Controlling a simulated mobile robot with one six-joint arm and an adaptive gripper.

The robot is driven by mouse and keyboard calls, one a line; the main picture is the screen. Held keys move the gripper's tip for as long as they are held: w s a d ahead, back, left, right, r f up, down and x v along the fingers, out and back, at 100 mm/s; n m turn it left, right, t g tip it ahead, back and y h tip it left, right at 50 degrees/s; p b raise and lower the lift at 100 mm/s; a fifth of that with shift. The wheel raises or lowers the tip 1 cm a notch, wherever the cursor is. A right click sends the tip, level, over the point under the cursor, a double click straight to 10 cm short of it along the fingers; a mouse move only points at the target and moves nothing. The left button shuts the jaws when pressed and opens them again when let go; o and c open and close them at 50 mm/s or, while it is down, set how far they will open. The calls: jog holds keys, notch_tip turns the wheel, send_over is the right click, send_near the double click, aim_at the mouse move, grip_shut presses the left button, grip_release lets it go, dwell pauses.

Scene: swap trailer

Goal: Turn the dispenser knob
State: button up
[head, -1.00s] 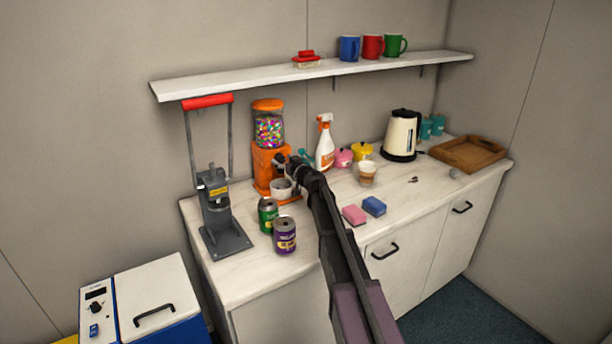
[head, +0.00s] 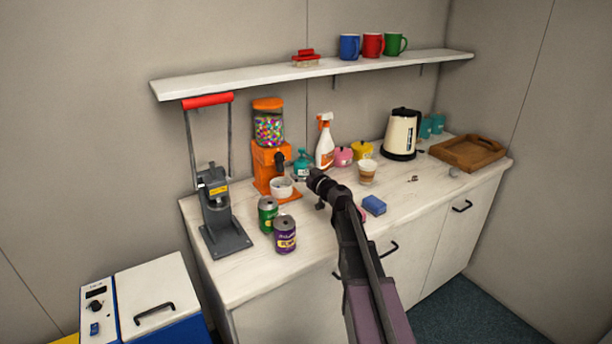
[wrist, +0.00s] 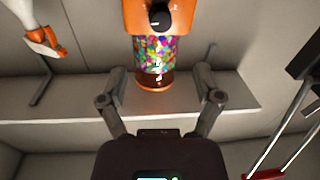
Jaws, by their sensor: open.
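The orange candy dispenser (head: 270,132) stands upright on the counter, its clear globe full of coloured candies. Its dark knob (head: 280,158) sits on the front of the orange body. In the wrist view, which is upside down, the dispenser (wrist: 154,60) is at the top middle, with the black knob (wrist: 159,16) near the top edge. A white bowl (head: 281,191) stands at the dispenser's foot; its contents are unclear. My gripper (head: 300,176) is in front and to the right of the dispenser, apart from the knob. In the wrist view its fingers (wrist: 160,72) are spread and empty.
Green (head: 267,214) and purple (head: 285,235) cans stand at front left, beside a grey lever press (head: 220,212). A spray bottle (head: 325,145), teal pot (head: 302,163), drink cup (head: 366,173) and blue sponge (head: 374,205) are nearby. A shelf (head: 250,83) runs above.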

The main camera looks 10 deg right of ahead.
jog(key=shift+v, duration=1.15)
